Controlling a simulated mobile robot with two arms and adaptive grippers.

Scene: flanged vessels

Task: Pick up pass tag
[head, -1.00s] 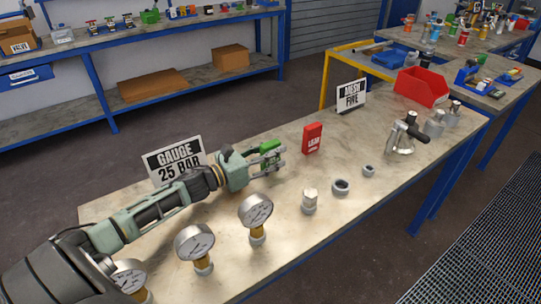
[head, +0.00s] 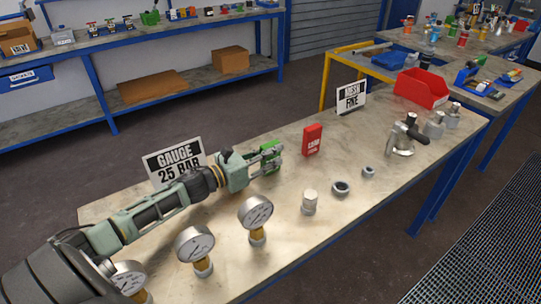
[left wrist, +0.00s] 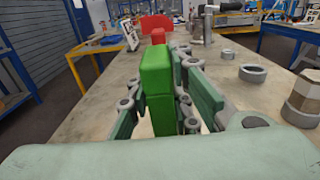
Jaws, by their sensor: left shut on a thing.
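The pass tag is a green upright block (head: 268,147), held at the end of my left arm in the head view, beside the gauge sign. Its writing cannot be read. In the left wrist view the green tag (left wrist: 157,86) stands upright between the two finger pads. My left gripper (head: 273,158) is shut on it, with a finger on each side. The tag's lower part is partly hidden by the fingers, and I cannot tell whether it touches the table. My right gripper is not in view.
A red leak tag (head: 312,140) stands just beyond my left gripper. A gauge sign (head: 174,163) is behind my arm, and pressure gauges (head: 256,214) stand in front. Fittings and rings (head: 340,188) lie to the right. A red bin (head: 421,88) is at the far end.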

